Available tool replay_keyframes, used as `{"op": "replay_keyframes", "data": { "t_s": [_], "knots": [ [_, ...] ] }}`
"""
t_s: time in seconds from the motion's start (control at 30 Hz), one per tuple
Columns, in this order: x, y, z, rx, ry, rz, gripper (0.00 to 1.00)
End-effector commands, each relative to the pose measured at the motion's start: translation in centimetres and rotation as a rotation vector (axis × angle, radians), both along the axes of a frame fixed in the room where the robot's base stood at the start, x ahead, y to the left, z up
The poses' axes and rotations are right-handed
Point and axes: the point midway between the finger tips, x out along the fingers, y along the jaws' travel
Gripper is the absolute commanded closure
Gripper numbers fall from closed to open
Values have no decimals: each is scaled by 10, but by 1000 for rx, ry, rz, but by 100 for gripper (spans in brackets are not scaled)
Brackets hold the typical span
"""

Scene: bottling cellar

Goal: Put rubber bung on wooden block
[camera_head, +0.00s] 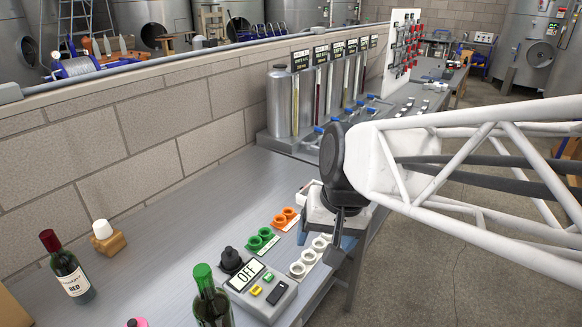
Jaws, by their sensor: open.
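A white tapered piece (102,229), which looks like the rubber bung, sits upright on top of the small wooden block (109,243) at the left of the grey bench. The two look in contact, and nothing holds the white piece. My gripper (329,246) is far to the right of them, above the bench's front edge near the white rings. It points down, is open, and shows nothing held. My arm hides part of the bench behind it, and one finger is hard to make out.
A control box reading OFF (262,288), a black knobbed piece (231,260), green rings (262,238) and orange rings (286,218) lie between block and gripper. A block wall runs behind.

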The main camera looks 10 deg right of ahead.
Motion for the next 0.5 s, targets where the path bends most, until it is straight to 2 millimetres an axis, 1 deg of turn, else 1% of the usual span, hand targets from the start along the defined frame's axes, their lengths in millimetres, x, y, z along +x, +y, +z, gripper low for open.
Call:
{"op": "replay_keyframes", "data": {
  "t_s": [0.03, 0.2, 0.33, 0.5],
  "knots": [
    [-12, -9, 0, -32, -17, 19, 24],
    [-43, -34, -5, -134, -55, 89, 24],
    [-57, -45, -7, -182, -69, 120, 24],
    [-63, -49, -9, -204, -74, 136, 24]
  ]
}}
